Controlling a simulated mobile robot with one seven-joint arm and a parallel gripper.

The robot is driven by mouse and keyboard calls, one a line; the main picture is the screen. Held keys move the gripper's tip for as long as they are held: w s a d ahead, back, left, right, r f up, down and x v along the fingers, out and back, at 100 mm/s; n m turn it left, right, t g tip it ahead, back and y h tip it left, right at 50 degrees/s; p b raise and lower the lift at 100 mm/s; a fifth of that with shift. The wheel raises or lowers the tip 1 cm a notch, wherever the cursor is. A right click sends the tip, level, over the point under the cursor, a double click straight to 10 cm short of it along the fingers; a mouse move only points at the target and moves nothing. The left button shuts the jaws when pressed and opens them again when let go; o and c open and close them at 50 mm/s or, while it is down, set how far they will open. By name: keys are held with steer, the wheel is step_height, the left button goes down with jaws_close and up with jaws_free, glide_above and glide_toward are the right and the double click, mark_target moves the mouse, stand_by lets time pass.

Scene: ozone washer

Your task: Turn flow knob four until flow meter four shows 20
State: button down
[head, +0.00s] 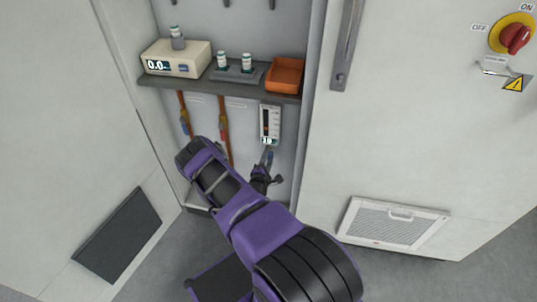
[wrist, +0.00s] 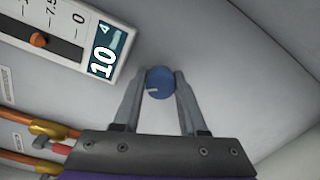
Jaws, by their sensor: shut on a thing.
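Flow meter four (head: 270,120) is a white upright panel on the cabinet's back wall, below the shelf. In the wrist view, its display (wrist: 104,55) reads 10 beside a small 4. Flow knob four (wrist: 160,84) is round and blue with a short white mark pointing left in the wrist view. My gripper (wrist: 160,74) is shut on the knob, one finger on each side. In the head view my gripper (head: 267,160) is just below the meter, and the knob is hard to make out.
A shelf (head: 200,86) above holds a white device (head: 175,61) reading 0.0, a grey tray with bottles (head: 236,72) and an orange bin (head: 285,74). Pipes with valves (head: 223,125) run left of the meter. The cabinet wall (head: 309,110) stands close on the right.

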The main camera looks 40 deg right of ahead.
steer(key=m+p, duration=0.1)
steer(key=m, duration=0.2)
steer(key=shift+s+m, duration=0.1)
steer(key=shift+m, duration=0.2)
steer(key=m+p, duration=0.2)
steer(key=m, duration=0.4)
steer(key=m+p, duration=0.1)
steer(key=m, duration=0.1)
steer(key=shift+m+t+y, duration=0.3)
steer(key=shift+a+m+p, duration=0.1)
steer(key=shift+m+p, duration=0.5)
steer(key=shift+m, duration=1.3)
steer(key=shift+c, duration=2.4)
jaws_free()
steer(key=shift+t, duration=0.3)
